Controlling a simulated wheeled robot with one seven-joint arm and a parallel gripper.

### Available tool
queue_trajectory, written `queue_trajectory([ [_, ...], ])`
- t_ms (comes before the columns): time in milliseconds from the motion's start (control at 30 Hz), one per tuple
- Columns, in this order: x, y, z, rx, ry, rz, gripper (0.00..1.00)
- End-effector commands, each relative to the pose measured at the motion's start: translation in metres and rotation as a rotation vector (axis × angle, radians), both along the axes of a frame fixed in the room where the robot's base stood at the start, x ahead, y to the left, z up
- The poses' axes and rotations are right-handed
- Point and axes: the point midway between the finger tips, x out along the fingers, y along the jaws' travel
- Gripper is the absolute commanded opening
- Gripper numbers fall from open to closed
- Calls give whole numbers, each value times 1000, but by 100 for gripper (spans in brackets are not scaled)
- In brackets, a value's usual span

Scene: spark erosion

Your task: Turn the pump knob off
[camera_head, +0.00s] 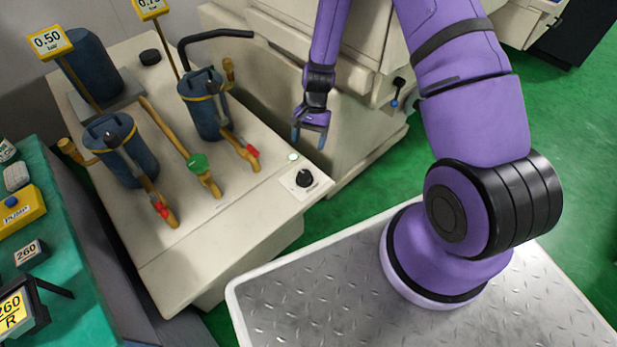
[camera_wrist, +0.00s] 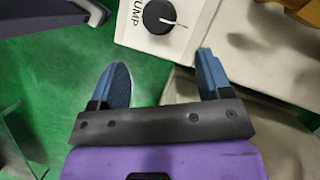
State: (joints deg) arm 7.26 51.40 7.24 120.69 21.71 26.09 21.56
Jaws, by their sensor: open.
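The pump knob (camera_head: 304,178) is a black round knob on a white plate at the right front corner of the beige machine top. In the wrist view the knob (camera_wrist: 159,16) shows at the top, with a light pointer line and the label "PUMP" beside it. My gripper (camera_head: 309,138) is above and behind the knob in the head view, apart from it. In the wrist view my gripper (camera_wrist: 162,78) has its two blue fingers spread with nothing between them. The knob lies beyond the fingertips.
A small lit green button (camera_head: 293,156) sits near the knob. Blue filter canisters (camera_head: 203,104) with brass pipes, red-handled valves and a green valve handle (camera_head: 197,163) stand to the left. Green floor is open at right.

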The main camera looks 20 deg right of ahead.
Motion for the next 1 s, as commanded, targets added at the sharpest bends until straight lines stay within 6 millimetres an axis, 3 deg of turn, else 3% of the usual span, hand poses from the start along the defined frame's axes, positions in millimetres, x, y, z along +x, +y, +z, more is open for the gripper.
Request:
queue_trajectory([
  [267, -7, 5, -23, 0, 12, -10, 72],
  [700, -26, 25, -88, 2, 10, -8, 72],
  [1000, -31, 30, -106, 1, 8, -9, 72],
])
